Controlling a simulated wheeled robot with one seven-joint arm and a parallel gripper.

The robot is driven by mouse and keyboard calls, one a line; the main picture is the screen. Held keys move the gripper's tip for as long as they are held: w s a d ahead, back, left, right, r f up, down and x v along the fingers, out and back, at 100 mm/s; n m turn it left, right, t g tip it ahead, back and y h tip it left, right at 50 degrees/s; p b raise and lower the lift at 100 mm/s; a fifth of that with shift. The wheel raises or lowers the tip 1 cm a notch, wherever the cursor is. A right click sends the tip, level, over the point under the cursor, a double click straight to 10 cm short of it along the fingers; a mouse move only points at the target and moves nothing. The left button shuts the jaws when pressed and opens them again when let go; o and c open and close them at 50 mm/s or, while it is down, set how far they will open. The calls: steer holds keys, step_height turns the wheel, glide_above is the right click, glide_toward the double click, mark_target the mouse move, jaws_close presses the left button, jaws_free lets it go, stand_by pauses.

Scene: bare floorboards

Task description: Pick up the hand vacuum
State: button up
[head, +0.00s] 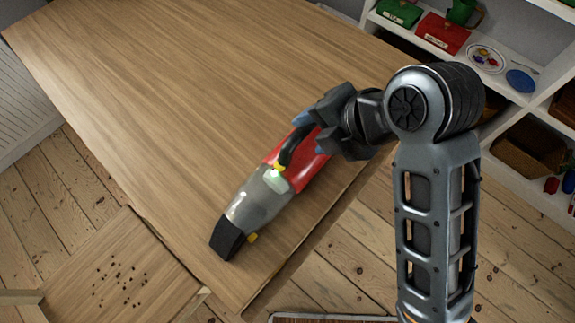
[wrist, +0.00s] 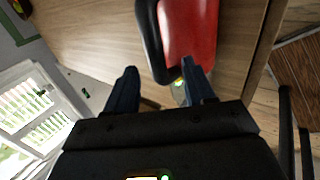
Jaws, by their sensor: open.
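The hand vacuum (head: 254,202) lies on the wooden table (head: 160,100) near its right edge. It has a red body, a black handle, a clear grey dust cup and a dark nozzle pointing to the lower left. My gripper (head: 306,118) is over the red rear end of the vacuum and hides part of it. In the wrist view the red body and black handle of the vacuum (wrist: 188,30) show beyond the fingers. My gripper (wrist: 160,85) is open there, its two dark blue fingers apart with nothing held between them.
A white shelf (head: 520,97) with a red case (head: 442,33), a green case and a plate stands at the upper right. A wooden chair (head: 125,265) is at the lower left. The left and far parts of the tabletop are clear.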

mark_target(304, 132)
steer(key=shift+w+p+x, duration=0.2)
steer(key=shift+p+x, duration=0.15)
steer(key=shift+x, duration=2.35)
steer(key=shift+r, duration=0.15)
jaws_close()
steer(key=shift+r, duration=0.1)
